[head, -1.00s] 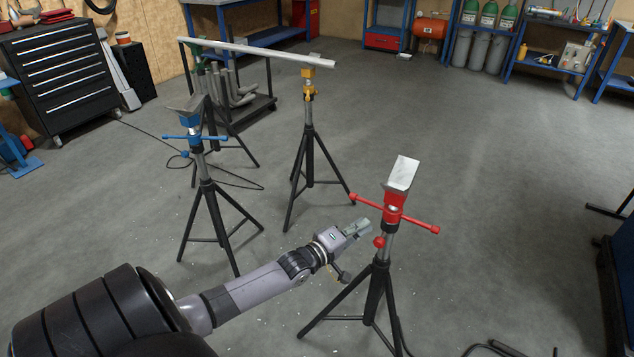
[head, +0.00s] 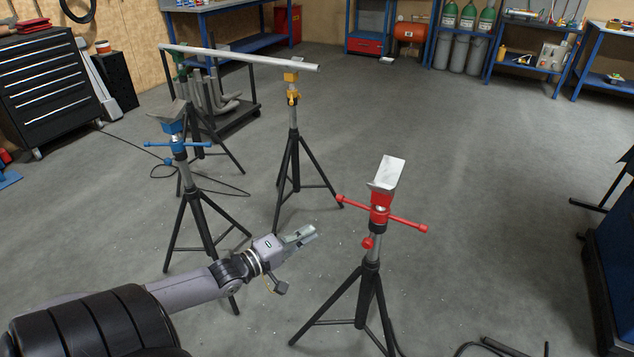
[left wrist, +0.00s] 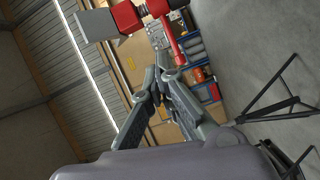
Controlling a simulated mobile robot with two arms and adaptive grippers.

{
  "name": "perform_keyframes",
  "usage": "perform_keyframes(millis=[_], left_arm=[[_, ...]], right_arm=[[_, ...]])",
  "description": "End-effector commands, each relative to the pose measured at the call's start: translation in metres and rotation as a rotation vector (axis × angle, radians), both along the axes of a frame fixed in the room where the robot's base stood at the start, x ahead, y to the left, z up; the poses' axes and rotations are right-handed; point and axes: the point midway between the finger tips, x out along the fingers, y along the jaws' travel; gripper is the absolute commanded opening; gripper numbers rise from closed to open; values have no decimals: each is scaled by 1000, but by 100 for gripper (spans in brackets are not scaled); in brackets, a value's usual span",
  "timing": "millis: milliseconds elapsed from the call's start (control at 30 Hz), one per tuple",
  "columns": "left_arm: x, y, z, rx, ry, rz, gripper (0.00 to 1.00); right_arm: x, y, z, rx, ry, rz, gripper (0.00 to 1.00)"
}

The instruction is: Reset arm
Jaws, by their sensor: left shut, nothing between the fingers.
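My left gripper (head: 305,236) is shut and empty. In the head view it is in the air left of the red pipe stand (head: 367,262), apart from it and below its V-shaped head (head: 388,174). In the left wrist view the two fingers (left wrist: 158,78) meet, with the red stand's head (left wrist: 130,20) above them in the picture. My right gripper is not in either view.
A blue stand (head: 178,150) is behind my left arm. A yellow stand (head: 293,95) and a green stand (head: 180,72) bear a long pipe (head: 240,58). A black tool chest (head: 48,85) is at far left. The middle floor is open.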

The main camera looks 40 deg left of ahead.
Motion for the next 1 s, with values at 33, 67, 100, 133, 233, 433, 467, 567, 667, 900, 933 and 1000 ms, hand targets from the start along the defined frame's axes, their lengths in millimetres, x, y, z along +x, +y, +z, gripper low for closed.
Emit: perform_keyframes(millis=[33, 67, 100, 133, 233, 433, 467, 567, 667, 900, 933, 1000], left_arm=[[-1, 0, 0, 0, 0, 0, 0], [-2, 0, 0, 0, 0, 0, 0], [-2, 0, 0, 0, 0, 0, 0], [-2, 0, 0, 1, 0, 0, 0], [-2, 0, 0, 1, 0, 0, 0], [-14, 14, -48, 123, 76, 49, 0], [-19, 18, -65, 165, 106, 61, 0], [-43, 27, -131, 335, 228, 88, 0], [-77, 27, -201, 513, 372, 72, 0], [-182, -17, -346, 876, 704, -144, 0], [-197, -26, -362, 915, 742, -188, 0], [-233, -50, -394, 1000, 818, -305, 0]], right_arm=[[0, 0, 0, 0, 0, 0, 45], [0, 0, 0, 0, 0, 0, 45], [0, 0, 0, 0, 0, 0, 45], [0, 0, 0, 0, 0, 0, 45], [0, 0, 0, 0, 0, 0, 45], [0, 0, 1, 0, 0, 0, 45], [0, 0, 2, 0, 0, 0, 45], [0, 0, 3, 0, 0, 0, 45], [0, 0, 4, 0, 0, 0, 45], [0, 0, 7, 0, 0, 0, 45], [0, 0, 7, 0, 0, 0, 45], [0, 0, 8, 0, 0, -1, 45]])
